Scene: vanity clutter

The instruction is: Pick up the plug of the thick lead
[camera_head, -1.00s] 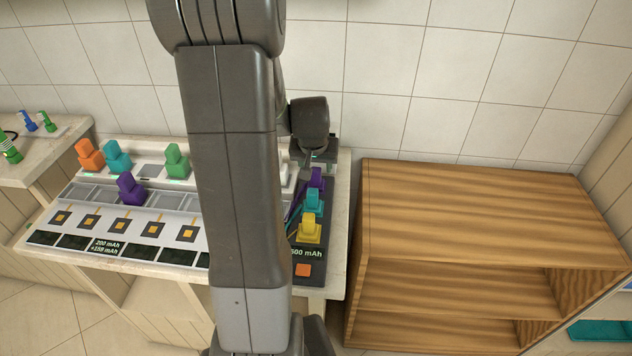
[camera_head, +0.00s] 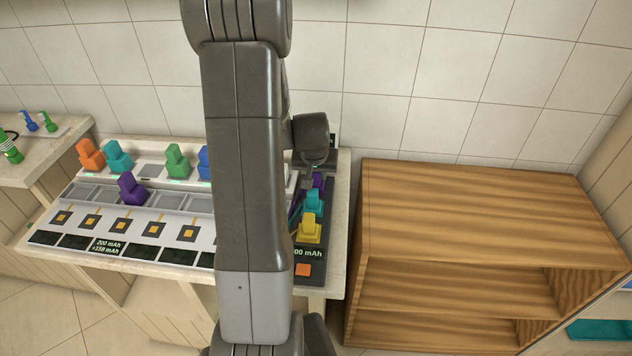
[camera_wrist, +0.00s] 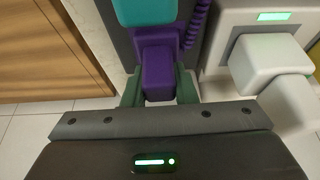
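In the wrist view a purple plug (camera_wrist: 158,72) stands between the two fingers of my gripper (camera_wrist: 159,88). A finger lies close along each side, and I cannot tell whether they press on it. A coiled purple lead (camera_wrist: 197,25) runs beside it. A teal plug (camera_wrist: 145,12) is just beyond. In the head view my gripper (camera_head: 312,176) is over the back of the dark strip, partly hiding the purple plug (camera_head: 318,180). The teal plug (camera_head: 313,199) and a yellow plug (camera_head: 309,229) stand in front of it. I cannot compare the leads' thickness, as my arm hides much of them.
Left of my arm, a pale panel (camera_head: 60,240) carries orange (camera_head: 90,154), teal (camera_head: 117,157), green (camera_head: 177,161) and purple (camera_head: 132,189) blocks. In the wrist view a white block (camera_wrist: 265,62) is close on the right. A wooden shelf unit (camera_head: 480,205) stands to the right.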

